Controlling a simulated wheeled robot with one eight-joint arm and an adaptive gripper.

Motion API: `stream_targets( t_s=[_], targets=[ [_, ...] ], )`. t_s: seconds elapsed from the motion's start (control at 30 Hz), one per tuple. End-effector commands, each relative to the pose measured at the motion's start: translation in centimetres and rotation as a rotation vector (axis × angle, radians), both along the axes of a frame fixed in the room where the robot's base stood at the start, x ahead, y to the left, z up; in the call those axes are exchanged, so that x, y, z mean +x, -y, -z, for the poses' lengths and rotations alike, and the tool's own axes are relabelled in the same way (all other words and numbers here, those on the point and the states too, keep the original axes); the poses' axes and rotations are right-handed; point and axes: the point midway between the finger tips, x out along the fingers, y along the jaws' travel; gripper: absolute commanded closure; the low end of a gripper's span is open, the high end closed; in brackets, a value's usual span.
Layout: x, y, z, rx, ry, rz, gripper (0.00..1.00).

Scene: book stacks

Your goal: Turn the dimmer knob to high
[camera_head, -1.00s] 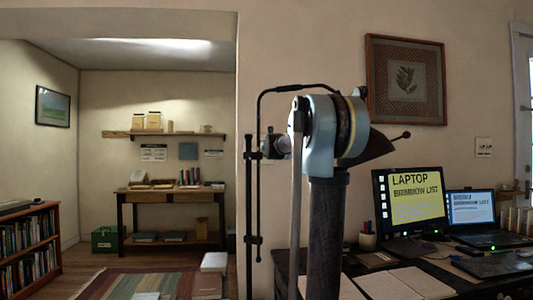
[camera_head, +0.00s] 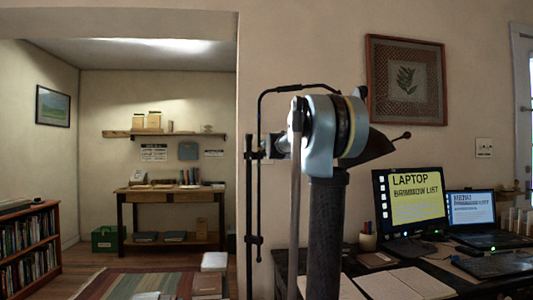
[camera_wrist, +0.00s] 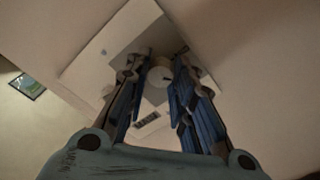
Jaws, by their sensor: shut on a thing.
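In the wrist view a pale round dimmer knob (camera_wrist: 158,79) with a dark mark on its right side stands on a white wall plate (camera_wrist: 92,66). My gripper (camera_wrist: 158,72) has its two blue-padded fingers on either side of the knob, shut on it. The fingers cover parts of the plate. A small dark label (camera_wrist: 147,121) shows between the fingers below the knob. In the head view my arm stands in front of the wall, and the held knob and fingertips cannot be made out there.
A desk with a monitor (camera_head: 411,201), a laptop (camera_head: 472,207) and a pen cup (camera_head: 367,238) is at the right. A framed picture (camera_head: 406,80) and another wall plate (camera_head: 484,147) hang above. A low bookcase (camera_head: 32,248) stands far left.

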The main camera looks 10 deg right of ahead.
Motion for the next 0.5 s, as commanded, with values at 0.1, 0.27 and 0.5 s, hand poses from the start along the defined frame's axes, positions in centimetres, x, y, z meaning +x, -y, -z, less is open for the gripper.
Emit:
stream_targets(
  t_s=[0.1, 0.27, 0.5],
  targets=[
    [0.0, 0.3, 0.0, 0.112, 0.000, 0.003, 1.00],
    [0.0, 0.7, 0.1, 0.260, 0.002, 0.008, 1.00],
    [0.0, 1.1, 0.2, 0.454, 0.003, 0.017, 1.00]
  ],
)
